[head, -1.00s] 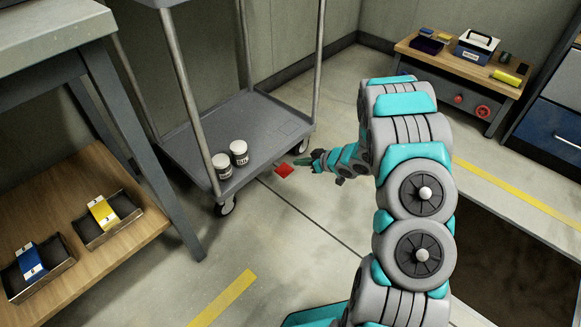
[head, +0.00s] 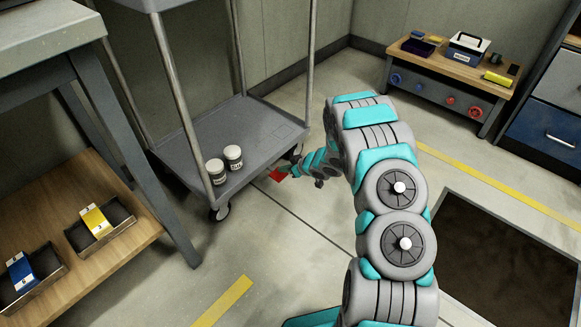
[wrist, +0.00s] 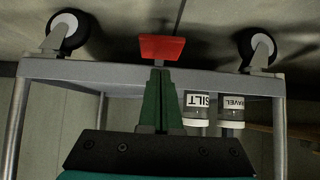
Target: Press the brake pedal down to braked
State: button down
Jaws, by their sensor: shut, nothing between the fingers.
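In the wrist view, which shows the cart upside down, the red pedal (wrist: 162,48) is a flat plate at the cart's edge between two casters. My gripper (wrist: 158,75) has its green fingers closed together, with the tips right at the pedal; I cannot tell whether they touch it. In the head view my gripper (head: 287,169) is at the pedal's right side and partly covers it.
The grey cart (head: 225,135) carries two white-lidded jars (head: 225,163), labelled SILT and GRAVEL in the wrist view. A workbench (head: 70,45) stands at left. Floor in front of the cart is clear.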

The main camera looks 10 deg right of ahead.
aim_at(281, 176)
jog(key=shift+w+f, duration=0.1)
jog(key=shift+f, duration=1.2)
jog(key=shift+s+f+b, duration=0.2)
jog(key=shift+f+b, duration=0.4)
jog(key=shift+b, duration=0.2)
notch_tip(281, 176, down, 2)
jog(key=t+y+b, duration=0.2)
jog(key=t+b, duration=0.1)
jog(key=shift+d+f+t+y, duration=0.1)
jog(key=shift+d+t+y, duration=0.05)
jog(key=shift+t+y, duration=0.15)
